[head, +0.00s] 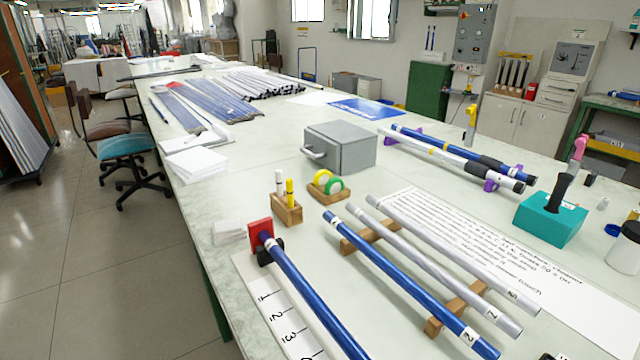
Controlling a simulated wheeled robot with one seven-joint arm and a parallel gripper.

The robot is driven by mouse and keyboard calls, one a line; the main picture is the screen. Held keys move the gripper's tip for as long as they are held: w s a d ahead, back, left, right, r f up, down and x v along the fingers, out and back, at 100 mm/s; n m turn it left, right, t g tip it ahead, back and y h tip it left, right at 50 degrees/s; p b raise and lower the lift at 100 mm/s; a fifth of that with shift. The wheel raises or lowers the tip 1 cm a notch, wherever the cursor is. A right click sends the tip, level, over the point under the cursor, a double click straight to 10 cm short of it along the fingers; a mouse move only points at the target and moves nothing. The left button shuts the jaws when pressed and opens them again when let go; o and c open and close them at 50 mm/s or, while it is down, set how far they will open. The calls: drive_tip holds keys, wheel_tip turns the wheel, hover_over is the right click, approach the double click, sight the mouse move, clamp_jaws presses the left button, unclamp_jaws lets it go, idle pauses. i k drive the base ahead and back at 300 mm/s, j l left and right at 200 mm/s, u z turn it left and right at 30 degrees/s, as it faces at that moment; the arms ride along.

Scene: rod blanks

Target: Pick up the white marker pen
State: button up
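The white marker pen (279,181) stands upright in a small wooden holder (288,212) on the long workbench, left of the middle in the head view. Its lower part is hidden inside the holder. A yellow marker pen (290,193) stands close beside it on the right, in the same holder. My gripper and arm are not in view.
The workbench (240,190) holds a red stop (260,232) with a blue rod in front of the holder. Tape rolls (334,185) and a grey metal box (340,147) are close to its right and behind. Rods on wooden supports (445,318) lie right. White paper blocks (228,232) lie left.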

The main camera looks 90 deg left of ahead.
sight(279, 177)
drive_tip(key=u, duration=2.4)
